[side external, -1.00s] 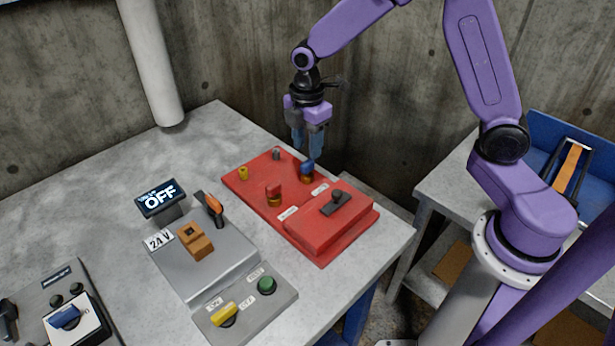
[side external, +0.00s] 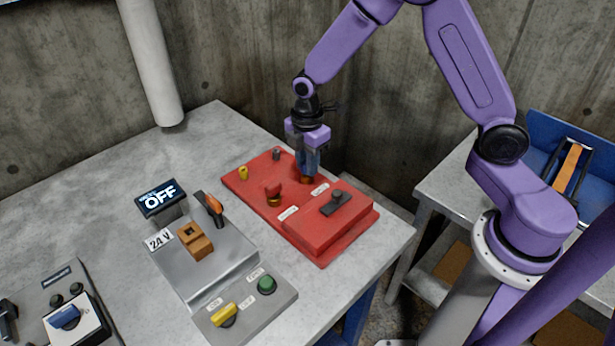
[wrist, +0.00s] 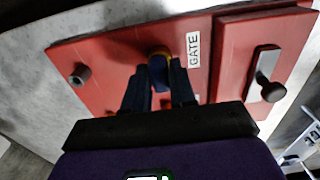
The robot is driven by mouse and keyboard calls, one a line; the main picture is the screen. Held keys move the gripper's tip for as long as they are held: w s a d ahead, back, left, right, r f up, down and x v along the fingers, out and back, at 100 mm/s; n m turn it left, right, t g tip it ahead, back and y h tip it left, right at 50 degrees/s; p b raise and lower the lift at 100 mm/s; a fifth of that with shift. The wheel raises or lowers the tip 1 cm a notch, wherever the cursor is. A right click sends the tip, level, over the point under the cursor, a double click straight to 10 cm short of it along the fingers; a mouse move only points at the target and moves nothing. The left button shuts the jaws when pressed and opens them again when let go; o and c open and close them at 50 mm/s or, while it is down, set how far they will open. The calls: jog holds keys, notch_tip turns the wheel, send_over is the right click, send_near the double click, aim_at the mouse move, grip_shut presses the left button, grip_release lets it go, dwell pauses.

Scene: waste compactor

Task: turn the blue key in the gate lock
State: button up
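The blue key (wrist: 158,72) sits in the brass-coloured gate lock (side external: 306,180), beside the GATE label (wrist: 193,50) on the red panel (side external: 262,165). My gripper (side external: 308,170) points down over this lock, its fingers on either side of the key. In the wrist view my gripper's fingertips (wrist: 160,75) flank the key very closely. I cannot tell whether they touch it. The fingers hide most of the key in the side view.
A red key (side external: 273,188) stands in another lock on the panel. A raised red box (side external: 325,222) with a dark handle (side external: 337,203) is to the right. A grey control unit (side external: 205,265) and an OFF display (side external: 160,198) stand to the left.

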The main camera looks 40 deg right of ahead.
jog(key=shift+c, duration=0.8)
jog(key=n, duration=0.4)
jog(key=shift+n, duration=0.3)
jog(key=shift+f, duration=0.1)
jog(key=n, duration=0.4)
jog(key=shift+n, duration=0.3)
